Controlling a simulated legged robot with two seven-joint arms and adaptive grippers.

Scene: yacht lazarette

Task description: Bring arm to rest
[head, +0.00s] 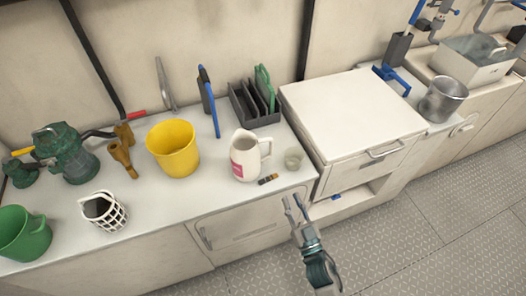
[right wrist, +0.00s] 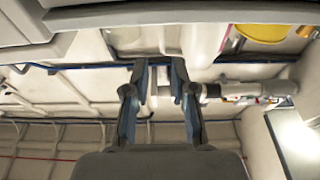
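My right gripper (head: 293,207) is in front of the counter's front edge in the head view, over the floor side. Its two fingers are apart with nothing between them. In the right wrist view the same gripper (right wrist: 158,65) also shows its two fingers spread, with only background between them. My left gripper is in neither view.
A raised white cabinet (head: 350,105) stands right. The floor (head: 420,235) is clear.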

